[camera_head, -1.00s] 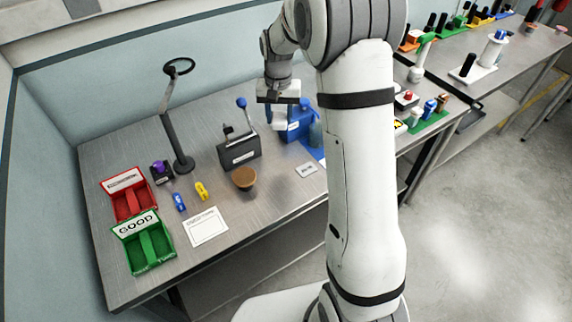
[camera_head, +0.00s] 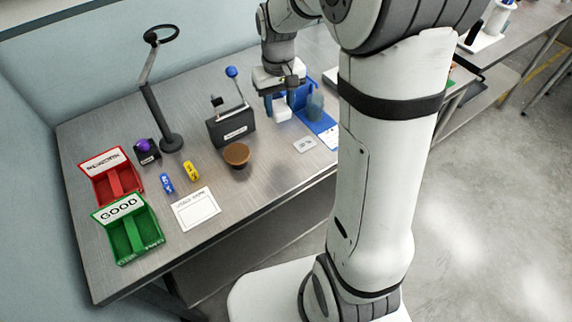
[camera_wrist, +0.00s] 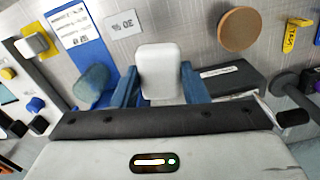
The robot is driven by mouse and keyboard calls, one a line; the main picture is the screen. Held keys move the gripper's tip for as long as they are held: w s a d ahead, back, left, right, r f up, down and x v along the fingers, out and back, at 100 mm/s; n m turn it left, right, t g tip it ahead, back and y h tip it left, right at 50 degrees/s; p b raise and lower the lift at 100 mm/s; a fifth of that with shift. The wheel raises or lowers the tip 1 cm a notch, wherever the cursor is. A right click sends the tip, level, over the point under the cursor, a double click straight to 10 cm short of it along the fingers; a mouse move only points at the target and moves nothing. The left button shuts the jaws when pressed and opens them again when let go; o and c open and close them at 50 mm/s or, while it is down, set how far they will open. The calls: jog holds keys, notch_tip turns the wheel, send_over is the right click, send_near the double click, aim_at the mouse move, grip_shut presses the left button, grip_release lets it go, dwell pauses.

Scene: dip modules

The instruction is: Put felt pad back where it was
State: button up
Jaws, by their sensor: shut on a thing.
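A white rounded block, which I take to be the felt pad (camera_wrist: 160,72), sits between the two blue fingers of my gripper (camera_wrist: 160,90) in the wrist view. The gripper is shut on it. In the head view my gripper (camera_head: 280,100) points down at the back right of the bench, and the white pad (camera_head: 282,114) shows at its fingertips. I cannot tell whether the pad touches the bench top. A blue mat (camera_head: 329,135) with a printed label lies just right of it, with a grey-blue cup (camera_head: 315,106) on it.
A dark box with a blue-knobbed lever (camera_head: 232,128) stands left of the gripper. A brown round piece (camera_head: 236,154) and a small white card (camera_head: 304,145) lie in front. Red (camera_head: 88,176) and green (camera_head: 110,229) bins are at the left.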

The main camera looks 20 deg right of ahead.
jog(key=n+b, duration=0.1)
jog(key=n, duration=0.1)
send_near(285, 157)
notch_tip(285, 157, down, 2)
jog(key=shift+s, duration=0.1)
jog(key=shift+f, duration=2.05)
jog(key=shift+f, duration=0.25)
jog(key=o, duration=0.9)
jog(key=shift+r, duration=0.1)
jog(key=shift+o, duration=0.2)
